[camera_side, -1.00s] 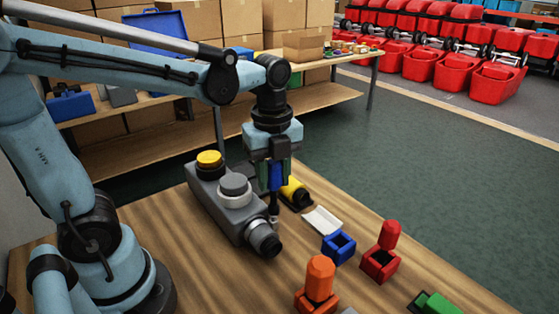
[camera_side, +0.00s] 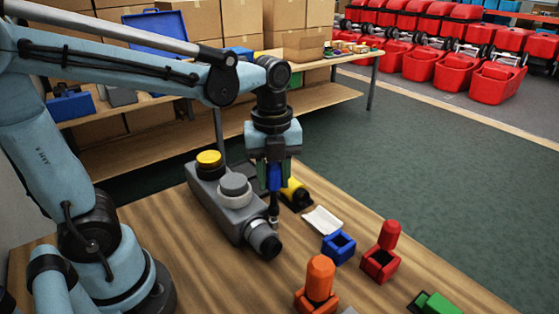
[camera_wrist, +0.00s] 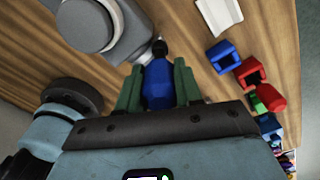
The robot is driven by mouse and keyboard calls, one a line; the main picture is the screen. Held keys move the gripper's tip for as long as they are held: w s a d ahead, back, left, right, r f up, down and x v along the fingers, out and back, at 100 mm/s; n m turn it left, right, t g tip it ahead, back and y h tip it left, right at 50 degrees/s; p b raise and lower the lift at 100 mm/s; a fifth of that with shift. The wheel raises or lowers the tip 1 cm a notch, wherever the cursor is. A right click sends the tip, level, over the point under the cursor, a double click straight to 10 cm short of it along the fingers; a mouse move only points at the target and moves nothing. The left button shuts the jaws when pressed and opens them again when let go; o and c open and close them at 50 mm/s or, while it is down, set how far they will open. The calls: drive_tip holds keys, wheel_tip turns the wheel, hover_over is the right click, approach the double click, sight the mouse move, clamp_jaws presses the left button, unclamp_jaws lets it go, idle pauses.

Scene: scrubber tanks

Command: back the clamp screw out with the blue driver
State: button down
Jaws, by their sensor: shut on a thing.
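My gripper (camera_side: 274,177) is shut on the blue driver (camera_side: 274,180), which points down beside the front end of the grey tank (camera_side: 226,205). The driver also shows between the green fingers in the wrist view (camera_wrist: 158,85). Its tip is at or very near the tank's side by the black-ended outlet (camera_side: 263,241). The clamp screw itself is hidden or too small to tell, so I cannot tell whether the tip sits in it. The tank has a yellow cap (camera_side: 208,158) and a grey cap (camera_side: 233,184) on top.
A white tray (camera_side: 322,221), an empty blue holder (camera_side: 338,247), a red holder with a red handle (camera_side: 381,262) and an orange-handled tool (camera_side: 319,280) stand to the right. A yellow-and-black object (camera_side: 295,194) lies just behind my gripper. A green block (camera_side: 436,303) lies at front right.

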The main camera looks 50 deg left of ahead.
drive_tip(key=shift+f, duration=0.85)
idle(0.7)
drive_tip(key=n, duration=0.3)
drive_tip(key=shift+n, duration=0.4)
drive_tip(key=n, duration=0.4)
drive_tip(key=shift+n, duration=1.3)
